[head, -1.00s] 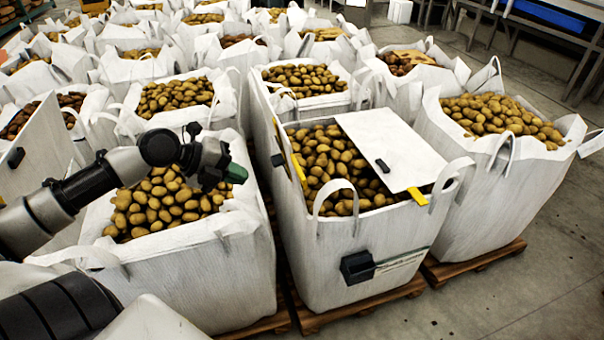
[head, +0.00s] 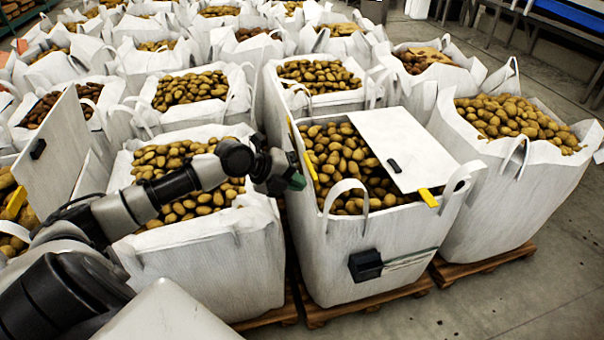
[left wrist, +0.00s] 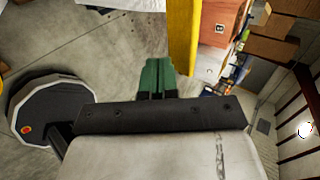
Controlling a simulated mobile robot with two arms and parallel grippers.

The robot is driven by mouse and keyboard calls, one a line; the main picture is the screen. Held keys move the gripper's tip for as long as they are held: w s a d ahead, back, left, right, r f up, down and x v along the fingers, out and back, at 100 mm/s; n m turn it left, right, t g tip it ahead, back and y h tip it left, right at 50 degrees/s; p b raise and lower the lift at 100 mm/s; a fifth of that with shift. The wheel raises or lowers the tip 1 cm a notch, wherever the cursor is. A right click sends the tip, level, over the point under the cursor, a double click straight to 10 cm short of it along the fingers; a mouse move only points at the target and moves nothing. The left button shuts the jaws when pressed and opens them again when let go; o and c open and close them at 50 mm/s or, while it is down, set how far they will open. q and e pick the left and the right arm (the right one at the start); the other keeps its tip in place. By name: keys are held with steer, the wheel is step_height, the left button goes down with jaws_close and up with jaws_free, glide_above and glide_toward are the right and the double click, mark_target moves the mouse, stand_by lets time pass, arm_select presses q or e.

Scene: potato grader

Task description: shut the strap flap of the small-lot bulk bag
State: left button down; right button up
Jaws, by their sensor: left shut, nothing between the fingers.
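The middle front bulk bag (head: 365,262) is white, square and full of potatoes. Its pale stiff flap (head: 408,150) with a small dark handle (head: 394,166) lies over the right part of the opening, leaving potatoes bare on the left. Yellow strips show at the left rim (head: 308,165) and at the flap's near corner (head: 429,198). A black block (head: 366,265) sits on the bag's front. My left gripper (head: 296,181) is shut and empty near the bag's left rim; contact is unclear. Its green fingers (left wrist: 156,78) show in the left wrist view beside a yellow strip (left wrist: 183,35). My right gripper is out of view.
A pale upright panel (head: 60,150) with a dark handle stands at the far left. Open potato bags stand close on the left (head: 215,265), behind, and right (head: 480,195). Wooden pallets (head: 370,305) lie underneath. Concrete floor (head: 520,290) is free at the front right.

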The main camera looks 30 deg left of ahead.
arm_select(q)
steer(key=shift+w+d+r, duration=0.1)
steer(key=shift+w+d, duration=0.3)
steer(key=shift+w, duration=0.1)
